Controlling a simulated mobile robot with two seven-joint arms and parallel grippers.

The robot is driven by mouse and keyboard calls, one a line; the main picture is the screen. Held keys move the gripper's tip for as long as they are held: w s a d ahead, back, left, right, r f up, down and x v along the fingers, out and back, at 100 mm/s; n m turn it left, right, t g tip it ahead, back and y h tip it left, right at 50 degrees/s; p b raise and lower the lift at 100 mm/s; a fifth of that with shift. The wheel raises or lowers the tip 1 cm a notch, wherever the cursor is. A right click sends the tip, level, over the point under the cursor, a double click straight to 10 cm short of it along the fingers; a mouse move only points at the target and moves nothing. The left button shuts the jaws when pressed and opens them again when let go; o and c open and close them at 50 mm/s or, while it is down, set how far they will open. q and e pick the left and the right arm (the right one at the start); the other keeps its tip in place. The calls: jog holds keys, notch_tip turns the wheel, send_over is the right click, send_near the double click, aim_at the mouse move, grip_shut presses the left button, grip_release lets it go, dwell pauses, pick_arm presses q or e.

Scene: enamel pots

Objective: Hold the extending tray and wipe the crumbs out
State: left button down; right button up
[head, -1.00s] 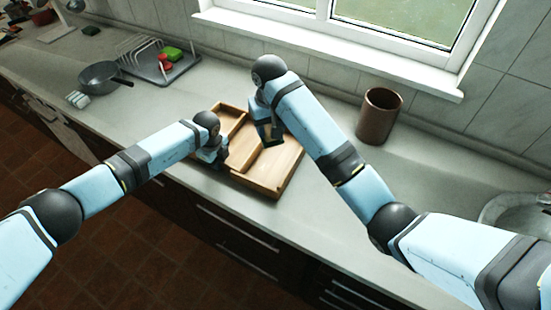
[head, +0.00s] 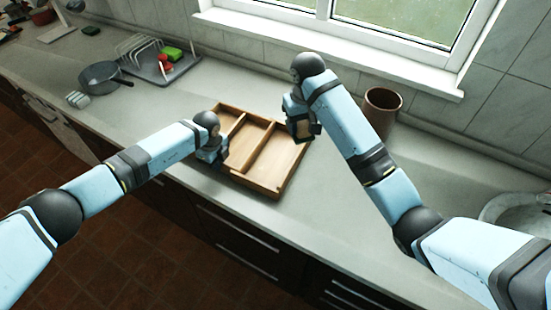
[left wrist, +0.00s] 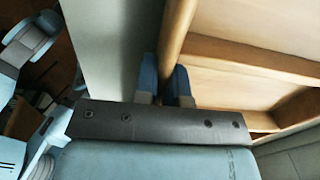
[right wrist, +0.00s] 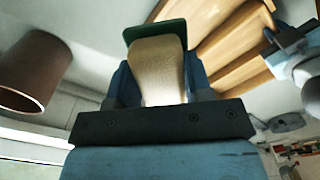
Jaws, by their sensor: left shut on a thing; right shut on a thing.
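The wooden extending tray (head: 277,160) lies on the counter, with dividers making several compartments. My left gripper (head: 212,160) is at its left front edge; in the left wrist view the fingers (left wrist: 164,85) are shut around the tray's rim (left wrist: 176,35). My right gripper (head: 303,130) is at the tray's right back corner, seemingly raised above it. It is shut on a beige sponge with a green side (right wrist: 157,70), clear in the right wrist view, where the tray (right wrist: 235,45) shows beyond. I cannot make out crumbs in the tray.
A brown pot (head: 382,104) stands behind my right forearm. A dish rack (head: 160,65) with red and green items and a dark pan (head: 100,76) are at the back left. A sink (head: 515,210) is at the right. The counter right of the tray is clear.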

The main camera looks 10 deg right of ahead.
jog(key=shift+a, duration=0.15)
jog(key=a, duration=1)
jog(key=shift+d+f, duration=0.1)
jog(key=shift+f, duration=6.3)
jog(key=shift+s+f, duration=0.1)
jog(key=shift+f, duration=0.05)
jog(key=shift+d+f, duration=0.1)
jog(key=shift+f, duration=0.05)
